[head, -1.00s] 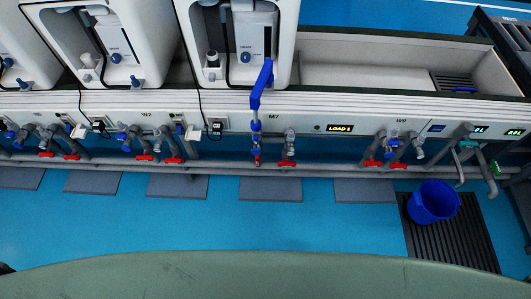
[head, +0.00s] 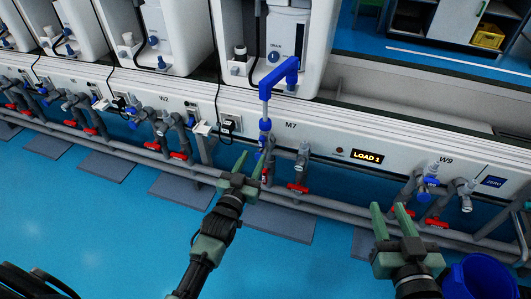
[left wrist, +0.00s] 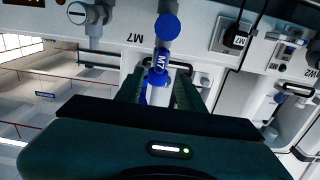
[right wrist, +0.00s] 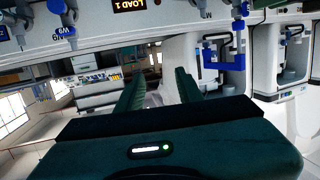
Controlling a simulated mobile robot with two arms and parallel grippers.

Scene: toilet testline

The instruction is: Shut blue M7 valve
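The blue M7 valve (left wrist: 158,62) shows in the left wrist view, with a blue part marked M7 below a round blue end (left wrist: 167,27). In the head view, blue parts of the M7 line (head: 265,125) sit under a tall blue elbow pipe (head: 280,76). My left gripper (head: 250,164) is open just below and in front of these parts. In its wrist view the blue valve appears between the spread fingers; I cannot tell whether they touch it. My right gripper (head: 390,210) is open and empty, lower right, away from the valve.
A second M7 tap with a red handle (head: 298,188) stands right of the blue line. Grey pipes (head: 340,212) run along the bench front. A blue bucket (head: 478,277) is at lower right. The LOAD 1 display (head: 367,156) is on the panel.

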